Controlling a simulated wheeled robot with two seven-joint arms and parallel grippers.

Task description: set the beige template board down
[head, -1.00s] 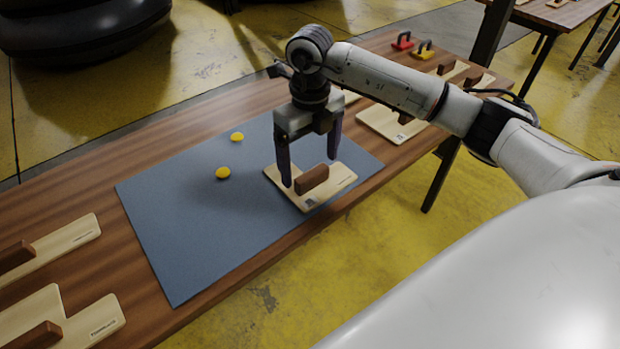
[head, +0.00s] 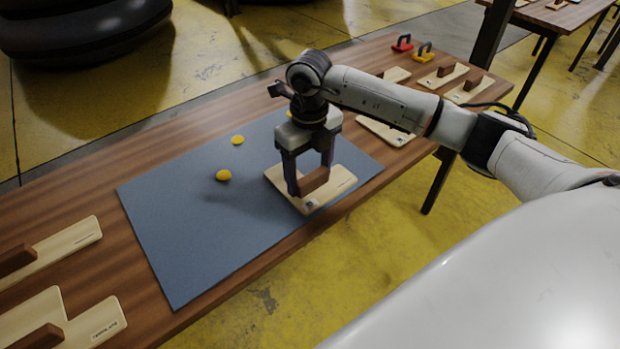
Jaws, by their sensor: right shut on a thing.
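The beige template board (head: 341,181) lies on the right part of the blue-grey mat (head: 190,240), seemingly flat on it. It has a brown block handle (head: 314,180) on top. My right gripper (head: 310,184) points down over the board and is shut on this handle, with a finger at either side. The fingers hide part of the handle and board. My left gripper is not in view.
Yellow discs (head: 223,175) lie on the mat left of the board. Other beige boards with brown handles lie on the wooden table at the left (head: 62,250) and right (head: 442,76). Red (head: 402,43) and yellow (head: 423,51) handled pieces stand at the far end. The mat's left half is mostly clear.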

